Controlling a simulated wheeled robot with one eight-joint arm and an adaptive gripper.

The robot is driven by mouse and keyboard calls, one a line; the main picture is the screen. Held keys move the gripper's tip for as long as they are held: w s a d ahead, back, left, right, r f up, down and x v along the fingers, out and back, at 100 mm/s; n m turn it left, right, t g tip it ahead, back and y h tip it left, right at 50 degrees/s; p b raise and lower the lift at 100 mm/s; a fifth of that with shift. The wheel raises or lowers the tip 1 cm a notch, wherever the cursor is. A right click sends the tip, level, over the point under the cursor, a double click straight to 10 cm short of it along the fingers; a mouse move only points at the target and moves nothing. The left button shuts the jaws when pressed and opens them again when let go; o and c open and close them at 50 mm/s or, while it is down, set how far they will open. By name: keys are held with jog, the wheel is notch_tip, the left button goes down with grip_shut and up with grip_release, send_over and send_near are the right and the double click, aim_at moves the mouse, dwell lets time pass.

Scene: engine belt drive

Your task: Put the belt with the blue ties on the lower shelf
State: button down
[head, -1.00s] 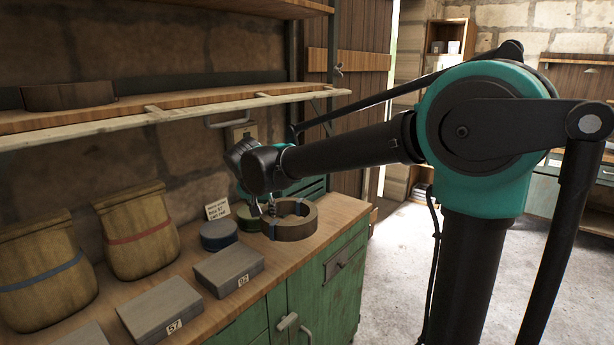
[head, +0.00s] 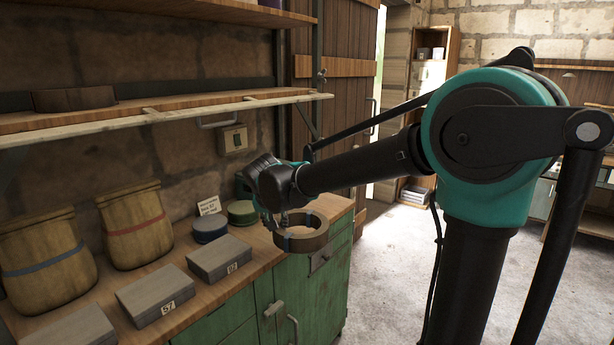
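The belt with the blue ties (head: 312,241) is a thick brown ring with small blue bands. It hangs from my gripper (head: 284,223) at the front edge of the workbench, seemingly clear of the top. My gripper seems shut on the near-left part of its wall; the fingertips are small and partly hidden by the wrist. The lower shelf (head: 205,101) is a wooden board with a pale front edge on the wall, to the left of and above my gripper. Another dark brown belt (head: 75,99) lies at its left; no ties can be made out on it.
The workbench (head: 180,250) carries two sacks (head: 135,225) (head: 45,262), grey boxes (head: 220,257), a blue round tin (head: 210,229), a green one (head: 243,212) and a small card (head: 209,205). An upper shelf (head: 235,12) hangs above. The lower shelf's middle and right are clear.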

jog(key=w+d+f, duration=0.2)
jog(key=d+f, duration=0.3)
jog(key=d, duration=0.4)
jog(key=w+d+f, duration=0.2)
jog(key=d+f, duration=0.3)
jog(key=d, duration=0.5)
jog(key=w+d+f, duration=0.2)
jog(key=d+f, duration=0.3)
jog(key=d, duration=0.4)
jog(key=shift+n, duration=0.4)
jog(key=shift+s+x, duration=0.15)
jog(key=shift+x, duration=1.35)
jog(key=shift+s+x, duration=0.1)
jog(key=shift+x, duration=1.35)
jog(key=shift+f, duration=0.15)
